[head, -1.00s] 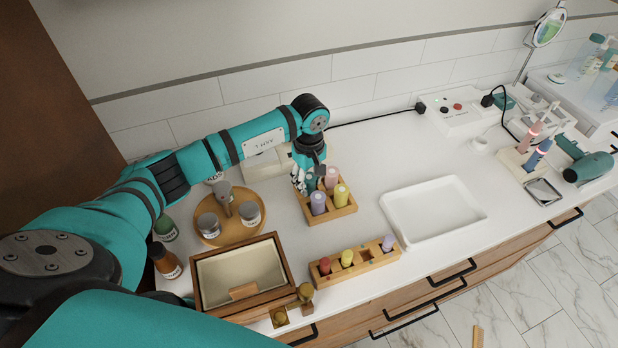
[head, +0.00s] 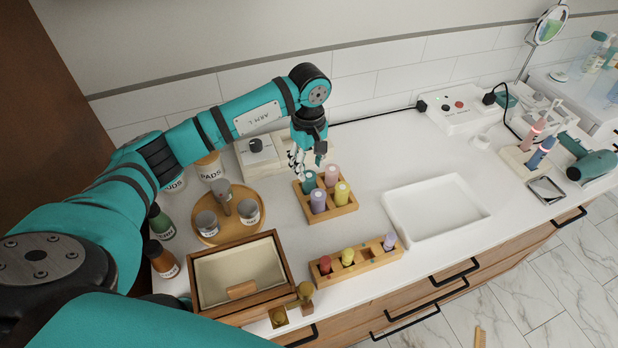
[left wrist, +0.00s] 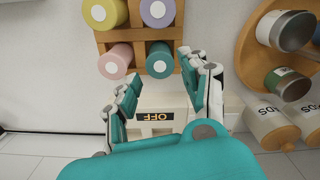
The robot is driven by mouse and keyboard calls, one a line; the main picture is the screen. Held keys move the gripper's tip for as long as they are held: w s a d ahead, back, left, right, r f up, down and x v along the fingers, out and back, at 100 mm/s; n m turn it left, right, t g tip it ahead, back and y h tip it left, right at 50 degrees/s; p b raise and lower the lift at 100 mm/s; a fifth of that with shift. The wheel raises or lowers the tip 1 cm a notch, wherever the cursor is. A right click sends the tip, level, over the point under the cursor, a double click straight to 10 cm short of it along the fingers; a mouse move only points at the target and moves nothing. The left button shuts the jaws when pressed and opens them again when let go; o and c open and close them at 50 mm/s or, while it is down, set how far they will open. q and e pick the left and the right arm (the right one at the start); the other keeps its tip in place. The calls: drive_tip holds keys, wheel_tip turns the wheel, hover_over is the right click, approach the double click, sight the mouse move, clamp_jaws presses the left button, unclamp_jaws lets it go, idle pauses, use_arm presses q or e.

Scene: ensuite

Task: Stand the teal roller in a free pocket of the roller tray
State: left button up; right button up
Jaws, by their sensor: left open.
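The teal roller (head: 309,181) stands upright in the back left pocket of the wooden roller tray (head: 334,213). A pink, a purple and a yellow roller stand in the other visible pockets. In the left wrist view the teal roller (left wrist: 159,60) shows its pale end just beyond the fingers, beside the pink roller (left wrist: 115,61). My left gripper (head: 307,166) is open and empty, pointing down above and slightly behind the teal roller. Its spread fingers also show in the left wrist view (left wrist: 161,76). My right gripper is not in view.
A long wooden rack (head: 375,262) with red, yellow and lavender pieces lies in front. A wooden box (head: 283,264) and a round tray (head: 229,236) with jars stand left. A white basin (head: 435,210) is right. A device marked OFF (left wrist: 155,116) stands behind the roller tray.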

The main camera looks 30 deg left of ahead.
sight(309, 175)
use_arm(q)
wheel_tip(309, 175, up, 7)
drive_tip(key=b, duration=0.1)
drive_tip(key=shift+f, duration=0.2)
idle(0.4)
